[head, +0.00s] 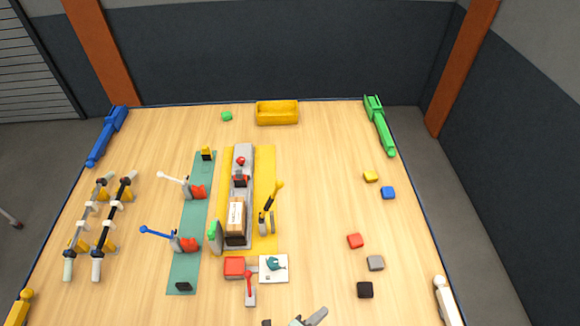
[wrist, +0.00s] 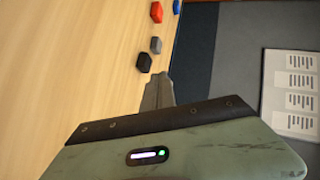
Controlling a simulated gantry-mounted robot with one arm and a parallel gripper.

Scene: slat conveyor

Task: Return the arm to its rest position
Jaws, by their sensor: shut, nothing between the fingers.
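My gripper (head: 297,321) shows at the bottom edge of the head view, low and right of centre, with most of it cut off by the frame. In the wrist view its fingers (wrist: 158,92) are together, with nothing between them. The fingers point toward the dark cube (wrist: 144,63) but look apart from it. The rest of the arm is out of view.
The slat conveyor (head: 243,160) with a brown box (head: 236,214) stands mid-table on a yellow mat (head: 265,165). Levers stand on a green strip (head: 186,270). Loose cubes, including a black one (head: 365,290), lie at right. A yellow bin (head: 277,113) is at the back.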

